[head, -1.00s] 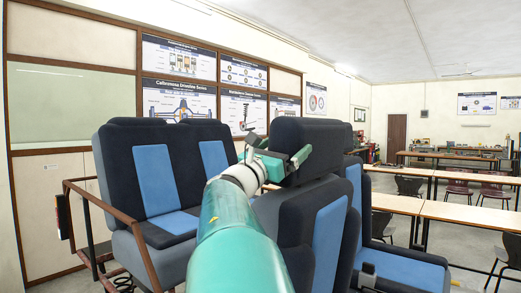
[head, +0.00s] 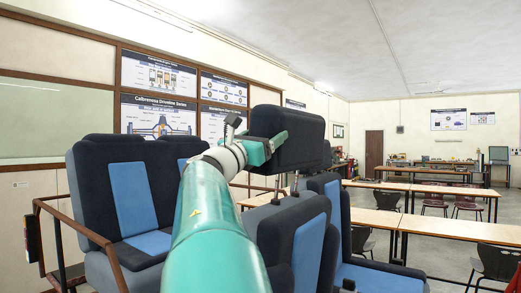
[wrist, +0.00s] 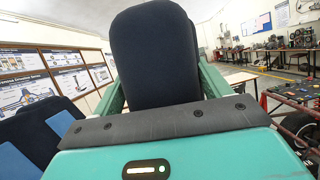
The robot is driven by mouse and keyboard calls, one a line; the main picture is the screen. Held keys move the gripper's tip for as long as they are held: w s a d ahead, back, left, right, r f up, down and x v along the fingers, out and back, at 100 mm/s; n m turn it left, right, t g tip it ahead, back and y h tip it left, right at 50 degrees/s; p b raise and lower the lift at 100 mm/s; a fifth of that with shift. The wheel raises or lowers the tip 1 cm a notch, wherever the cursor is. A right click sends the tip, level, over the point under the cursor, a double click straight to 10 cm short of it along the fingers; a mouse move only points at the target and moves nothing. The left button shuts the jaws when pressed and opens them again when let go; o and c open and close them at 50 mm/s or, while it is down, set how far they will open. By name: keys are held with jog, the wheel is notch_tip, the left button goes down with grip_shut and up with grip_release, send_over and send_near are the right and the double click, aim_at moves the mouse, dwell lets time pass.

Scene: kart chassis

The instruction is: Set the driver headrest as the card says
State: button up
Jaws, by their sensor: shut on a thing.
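The dark headrest (head: 298,138) stands above the nearer seat's backrest (head: 300,247), which has a blue centre panel. Two thin metal posts (head: 277,186) show in the gap between headrest and backrest. My gripper (head: 268,146) is shut on the headrest from its left side. In the wrist view the headrest (wrist: 155,62) fills the middle, with my teal fingers on either side of it. The posts' lower ends are hidden in the backrest. No card can be read in these views.
A second row of dark and blue seats (head: 125,200) stands to the left, behind a brown rail (head: 75,222). Long tables (head: 455,230) and chairs stand to the right. Posters (head: 158,115) hang on the left wall.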

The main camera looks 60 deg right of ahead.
jog(key=o, duration=1.4)
jog(key=v, duration=1.4)
jog(key=shift+d, duration=0.1)
